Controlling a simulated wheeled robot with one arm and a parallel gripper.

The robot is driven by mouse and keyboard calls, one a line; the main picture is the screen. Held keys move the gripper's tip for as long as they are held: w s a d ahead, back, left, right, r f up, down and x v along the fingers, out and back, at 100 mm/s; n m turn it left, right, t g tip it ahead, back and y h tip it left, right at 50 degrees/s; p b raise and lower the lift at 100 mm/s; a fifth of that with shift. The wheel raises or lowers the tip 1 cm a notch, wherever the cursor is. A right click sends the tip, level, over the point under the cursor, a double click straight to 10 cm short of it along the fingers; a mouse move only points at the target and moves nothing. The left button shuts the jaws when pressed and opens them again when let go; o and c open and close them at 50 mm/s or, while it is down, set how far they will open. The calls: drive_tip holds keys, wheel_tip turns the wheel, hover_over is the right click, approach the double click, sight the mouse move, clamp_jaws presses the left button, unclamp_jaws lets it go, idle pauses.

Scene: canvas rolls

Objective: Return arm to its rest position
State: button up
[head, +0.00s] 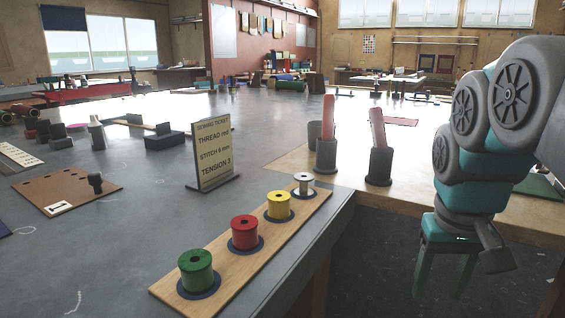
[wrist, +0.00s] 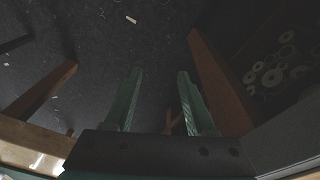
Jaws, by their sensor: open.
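My arm is folded at the right of the head view. My gripper (head: 445,275) hangs from it, pointing down beside the table, over the dark floor. The two green fingers also show in the wrist view (wrist: 158,105), spread apart with nothing between them. The gripper is away from the spools and holds nothing.
A wooden strip (head: 232,262) at the table edge bears green (head: 196,271), red (head: 244,232), yellow (head: 279,205) and white (head: 304,184) spools. A sewing ticket (head: 213,154) stands behind. Two dark holders with red rolls (head: 327,122) stand near my arm. Table legs (wrist: 215,75) flank the gripper below.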

drive_tip(key=s+a+f+n+g, duration=0.1)
drive_tip(key=s+a+f, duration=0.3)
drive_tip(key=s+f, duration=0.3)
drive_tip(key=s+a+f+g, duration=0.2)
drive_tip(key=s+a+f, duration=0.2)
drive_tip(key=s+f, duration=0.4)
wheel_tip(320, 180, down, 4)
drive_tip(key=shift+a+r+n+y, duration=0.1)
drive_tip(key=shift+a+n+y, duration=0.05)
drive_tip(key=shift+n+y, duration=0.25)
